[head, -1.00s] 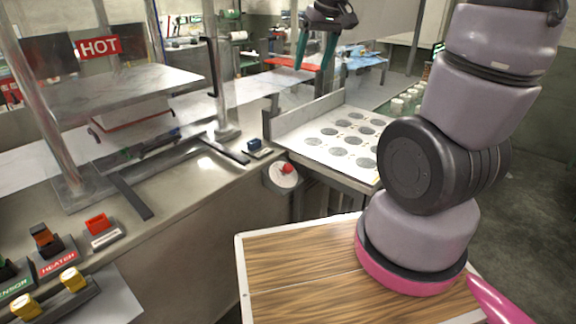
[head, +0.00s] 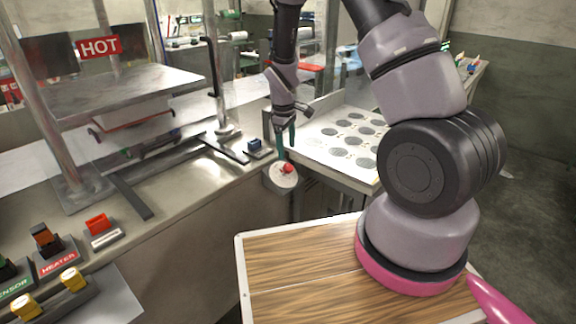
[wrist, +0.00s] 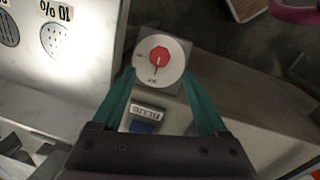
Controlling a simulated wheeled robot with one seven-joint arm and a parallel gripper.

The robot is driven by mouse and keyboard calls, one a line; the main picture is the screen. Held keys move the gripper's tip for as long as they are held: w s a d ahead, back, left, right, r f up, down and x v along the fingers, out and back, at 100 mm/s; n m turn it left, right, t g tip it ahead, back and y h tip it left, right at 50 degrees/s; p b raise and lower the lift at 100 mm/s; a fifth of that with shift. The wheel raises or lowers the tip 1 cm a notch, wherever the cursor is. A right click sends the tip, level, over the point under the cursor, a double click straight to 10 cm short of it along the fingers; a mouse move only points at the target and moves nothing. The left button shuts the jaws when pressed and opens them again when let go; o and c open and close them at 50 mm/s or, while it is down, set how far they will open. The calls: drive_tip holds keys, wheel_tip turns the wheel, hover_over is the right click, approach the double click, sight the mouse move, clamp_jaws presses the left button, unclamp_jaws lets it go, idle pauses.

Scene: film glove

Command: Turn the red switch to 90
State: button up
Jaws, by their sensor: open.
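The red switch (head: 288,168) is a small red knob on a round pale dial (head: 281,178) mounted on the side of the metal counter. In the wrist view the red knob (wrist: 159,55) sits on the white dial (wrist: 149,72), with a dark pointer line toward the lower edge; the dial markings are too small to read. My gripper (head: 286,150) is over the dial, its green fingers pointing down toward it. In the wrist view my gripper (wrist: 161,76) is open, with the fingertips on either side of the dial's lower part and nothing held.
A blue switch (head: 254,144) sits on the counter near the dial; it also shows between the fingers in the wrist view (wrist: 142,127). A white panel with grey discs (head: 318,158) lies right of the dial. The HOT press (head: 125,85) stands at left.

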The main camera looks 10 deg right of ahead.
sight(288, 166)
drive_tip(key=f, duration=0.8)
drive_tip(key=shift+w+d, duration=0.3)
drive_tip(key=shift+w, duration=0.05)
clamp_jaws()
